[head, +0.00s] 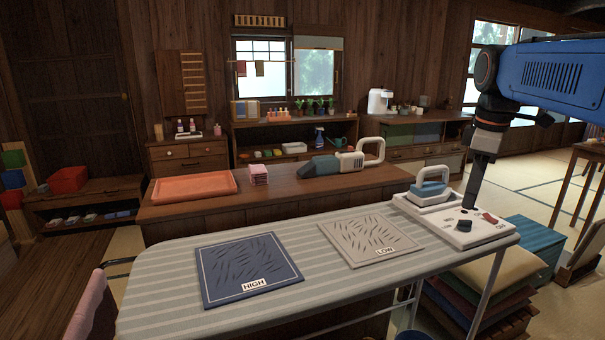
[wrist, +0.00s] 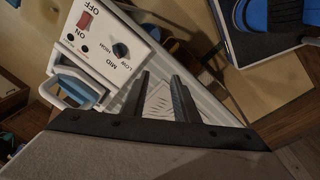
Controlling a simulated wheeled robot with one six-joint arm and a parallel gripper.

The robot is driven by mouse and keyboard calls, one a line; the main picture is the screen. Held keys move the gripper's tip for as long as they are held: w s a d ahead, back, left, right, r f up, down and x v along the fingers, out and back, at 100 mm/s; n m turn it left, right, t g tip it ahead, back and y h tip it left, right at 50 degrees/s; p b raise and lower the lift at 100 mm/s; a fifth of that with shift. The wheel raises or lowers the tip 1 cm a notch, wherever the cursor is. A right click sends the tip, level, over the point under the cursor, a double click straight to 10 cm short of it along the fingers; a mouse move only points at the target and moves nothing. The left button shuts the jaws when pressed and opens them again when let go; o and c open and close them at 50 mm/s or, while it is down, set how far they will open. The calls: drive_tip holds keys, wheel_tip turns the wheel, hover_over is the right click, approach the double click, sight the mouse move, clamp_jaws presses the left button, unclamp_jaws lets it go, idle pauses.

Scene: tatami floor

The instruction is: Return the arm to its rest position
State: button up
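My gripper (head: 470,205) points down at the right end of the ironing board, just above or at the white control panel (head: 492,238); I cannot tell if it touches. In the wrist view my gripper (wrist: 161,76) has its two dark fingers apart with nothing between them. The panel there (wrist: 103,62) carries a red ON/OFF switch (wrist: 85,19) and a dark dial (wrist: 120,50) marked LOW, MID and HIGH. The dial's exact setting is unclear. My blue arm reaches in from the upper right of the head view.
A blue iron with a white handle (head: 430,190) rests on its stand beside the panel. A dark HIGH cloth (head: 247,268) and a pale LOW cloth (head: 372,240) lie on the striped board (head: 180,320). Behind is a counter with an orange tray (head: 194,187) and a grey-blue appliance (head: 335,164).

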drive_tip(key=s+a+f+m+t, duration=0.1)
drive_tip(key=s+a+f+m, duration=0.3)
drive_tip(key=s+f, duration=0.6)
drive_tip(key=s+a+f+m+t, duration=0.2)
drive_tip(key=s+a+f+m, duration=0.2)
drive_tip(key=s+f, duration=0.6)
wheel_tip(320, 180, down, 2)
drive_tip(key=m, duration=0.2)
drive_tip(key=shift+s+f+m, duration=0.2)
drive_tip(key=shift+s+m, duration=0.1)
drive_tip(key=shift+s, duration=0.05)
